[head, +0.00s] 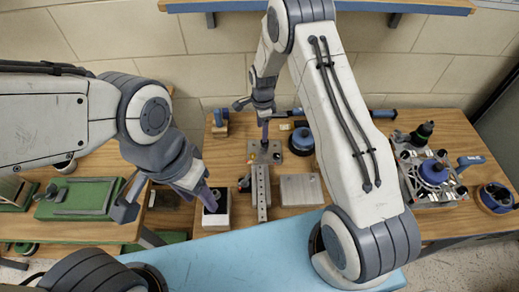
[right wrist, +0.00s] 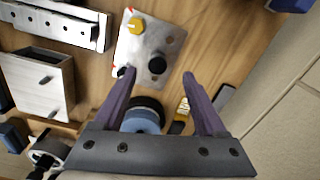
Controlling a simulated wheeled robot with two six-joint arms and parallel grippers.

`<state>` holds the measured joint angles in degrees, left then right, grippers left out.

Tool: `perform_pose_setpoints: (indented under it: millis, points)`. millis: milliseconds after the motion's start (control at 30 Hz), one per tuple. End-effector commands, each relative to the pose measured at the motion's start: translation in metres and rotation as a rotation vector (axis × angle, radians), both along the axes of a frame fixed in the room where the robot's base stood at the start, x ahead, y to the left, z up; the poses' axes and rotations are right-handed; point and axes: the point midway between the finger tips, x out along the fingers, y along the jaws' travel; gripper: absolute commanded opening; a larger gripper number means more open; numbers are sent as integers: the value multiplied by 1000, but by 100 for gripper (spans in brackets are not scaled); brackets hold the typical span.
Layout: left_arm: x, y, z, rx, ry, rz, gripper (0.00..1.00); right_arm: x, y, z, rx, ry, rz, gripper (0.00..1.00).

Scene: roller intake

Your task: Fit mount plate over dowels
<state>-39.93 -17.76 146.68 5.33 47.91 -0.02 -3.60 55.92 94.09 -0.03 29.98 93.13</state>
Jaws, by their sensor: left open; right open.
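A flat grey metal plate (head: 265,152) with a yellow knob, a black knob and holes lies on the table; it also shows in the right wrist view (right wrist: 148,62). I take it for the mount plate. A pale block (right wrist: 40,85) with two short pins, perhaps the dowels, stands apart from it; in the head view its grey top (head: 300,190) shows without clear pins. My right gripper (head: 254,122) is open and empty above the table beside the plate; its fingers (right wrist: 150,80) are spread. My left gripper (head: 168,203) is open near the white box at the front left.
A metal rail with holes (head: 261,192) lies between the white box (head: 216,218) and the block. A blue cylinder (head: 302,140) stands right of the plate. A fixture with a blue knob (head: 433,172) is at the right. A green tray (head: 78,198) sits on the left bench.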

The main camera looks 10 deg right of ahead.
Motion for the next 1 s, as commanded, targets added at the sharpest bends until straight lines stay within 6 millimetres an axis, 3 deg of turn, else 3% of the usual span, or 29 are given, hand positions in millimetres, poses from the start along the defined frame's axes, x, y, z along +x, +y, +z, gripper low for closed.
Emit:
perform_pose_setpoints:
  millis: [267,600,867,900,1000]
  points:
    - [0,0,9,0,0,0,50,-2,-4,-23,0,3,-2,74]
    - [0,0,25,0,0,1,50,-2,-6,-65,0,1,0,74]
    - [0,0,25,0,0,1,50,-2,-5,-69,0,0,2,74]
    - [0,0,25,0,0,1,50,-2,-5,-69,0,0,2,66]
    - [0,0,25,0,0,1,50,-1,-5,-69,0,0,2,28]
